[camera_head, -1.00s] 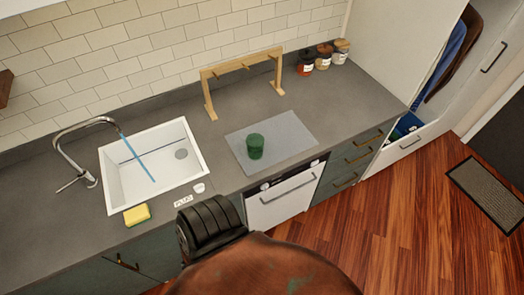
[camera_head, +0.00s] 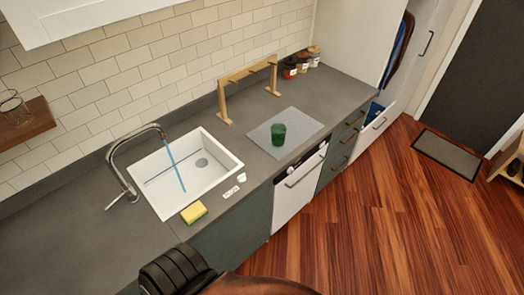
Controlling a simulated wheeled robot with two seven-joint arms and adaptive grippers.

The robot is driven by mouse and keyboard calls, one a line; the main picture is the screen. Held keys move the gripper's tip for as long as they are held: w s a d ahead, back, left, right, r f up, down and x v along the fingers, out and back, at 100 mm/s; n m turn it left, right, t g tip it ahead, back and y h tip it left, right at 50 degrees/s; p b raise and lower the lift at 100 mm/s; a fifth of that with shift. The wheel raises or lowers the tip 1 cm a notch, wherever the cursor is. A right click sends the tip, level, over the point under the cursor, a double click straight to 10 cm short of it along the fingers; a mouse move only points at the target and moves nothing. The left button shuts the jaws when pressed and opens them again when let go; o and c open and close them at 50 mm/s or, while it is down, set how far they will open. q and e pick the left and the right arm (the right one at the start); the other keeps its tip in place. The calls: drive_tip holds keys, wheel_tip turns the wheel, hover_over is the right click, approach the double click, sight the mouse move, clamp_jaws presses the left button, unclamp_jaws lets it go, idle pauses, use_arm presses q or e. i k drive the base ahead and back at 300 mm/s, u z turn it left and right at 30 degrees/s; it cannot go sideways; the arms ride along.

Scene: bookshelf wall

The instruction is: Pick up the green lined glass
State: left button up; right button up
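A dark green glass (camera_head: 278,134) stands upright on a light grey mat (camera_head: 300,122) on the counter, right of the sink. It is too small to tell whether it has lines. Neither of my grippers' fingers show. A black ribbed part and a brown part of my own body cover the bottom edge of the view, well short of the glass.
A white sink (camera_head: 215,185) with a tap (camera_head: 118,170) and a yellow sponge (camera_head: 194,212) lie left of the mat. A wooden rack (camera_head: 247,78) and jars (camera_head: 302,63) stand behind. Clear glassware (camera_head: 12,104) sits on a wall shelf (camera_head: 28,125). A drawer (camera_head: 375,121) is open. Floor (camera_head: 400,220) is clear.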

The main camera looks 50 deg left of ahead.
sight(278, 132)
drive_tip(key=k, duration=0.1)
drive_tip(key=u, duration=1.2)
